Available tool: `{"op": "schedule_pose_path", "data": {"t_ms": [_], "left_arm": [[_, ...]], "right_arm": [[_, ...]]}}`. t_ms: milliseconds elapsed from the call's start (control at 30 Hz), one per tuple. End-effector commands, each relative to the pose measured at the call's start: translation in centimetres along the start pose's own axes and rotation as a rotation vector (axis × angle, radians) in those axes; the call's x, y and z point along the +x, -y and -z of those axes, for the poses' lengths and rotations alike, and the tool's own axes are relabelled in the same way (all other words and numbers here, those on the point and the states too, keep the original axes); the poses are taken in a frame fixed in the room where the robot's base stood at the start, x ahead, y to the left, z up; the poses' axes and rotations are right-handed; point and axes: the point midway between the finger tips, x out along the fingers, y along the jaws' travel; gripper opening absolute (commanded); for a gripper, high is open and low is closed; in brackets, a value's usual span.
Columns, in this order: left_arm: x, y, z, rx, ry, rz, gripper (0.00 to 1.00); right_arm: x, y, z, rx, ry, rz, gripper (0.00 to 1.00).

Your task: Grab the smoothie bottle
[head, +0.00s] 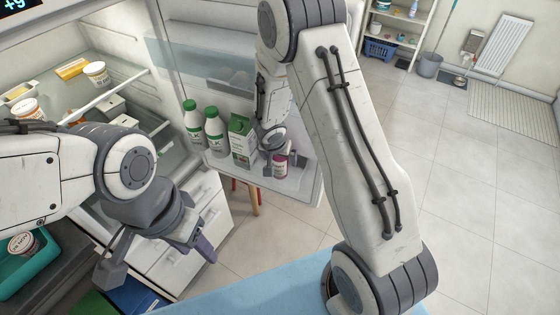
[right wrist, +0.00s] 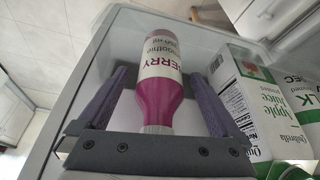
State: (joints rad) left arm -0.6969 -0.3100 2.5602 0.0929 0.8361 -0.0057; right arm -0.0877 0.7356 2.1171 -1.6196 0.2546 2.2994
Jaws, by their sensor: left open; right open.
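The smoothie bottle (head: 280,169), magenta with a white label reading "BERRY" or "CHERRY", stands on the fridge door shelf at its right end, partly behind my right arm. In the right wrist view, the smoothie bottle (right wrist: 158,90) lies between the two fingers of my right gripper (right wrist: 166,82), its cap toward the palm. The fingers are open, with a visible gap on each side of the bottle. My right gripper (head: 283,160) is also in the head view, over the bottle. My left gripper (head: 158,259) is open and empty in front of the fridge drawers.
A green-and-white apple juice carton (head: 242,142) stands close beside the bottle, with two green-capped milk bottles (head: 215,132) further left. The door shelf edge (head: 310,185) is to the right. Tubs stand on the fridge shelves. The tiled floor (head: 440,170) at right is clear.

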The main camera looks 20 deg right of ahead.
Motion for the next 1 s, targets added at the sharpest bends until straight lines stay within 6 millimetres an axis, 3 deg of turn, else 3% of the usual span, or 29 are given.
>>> {"op": "schedule_pose_path", "data": {"t_ms": [300, 333, 500, 600, 1000], "left_arm": [[0.04, 0.00, 0.00, 0.000, 0.000, 0.000, 0.50], [0.04, 0.00, 0.00, -0.001, 0.000, 0.000, 0.50], [0.04, 0.00, 0.01, 0.000, 0.000, 0.000, 0.50], [0.04, 0.00, 0.01, 0.000, 0.000, 0.000, 0.50], [0.11, 0.01, 0.00, -0.001, 0.000, 0.000, 0.50]], "right_arm": [[0.72, 0.05, 0.02, 0.000, -0.001, 0.001, 1.00], [0.72, 0.05, 0.02, 0.000, -0.001, 0.001, 0.96], [0.70, 0.05, 0.01, 0.000, -0.001, 0.001, 0.31], [0.69, 0.05, 0.01, 0.000, -0.001, 0.001, 0.00], [0.41, 0.19, 0.14, -0.001, -0.003, 0.003, 0.00]]}}
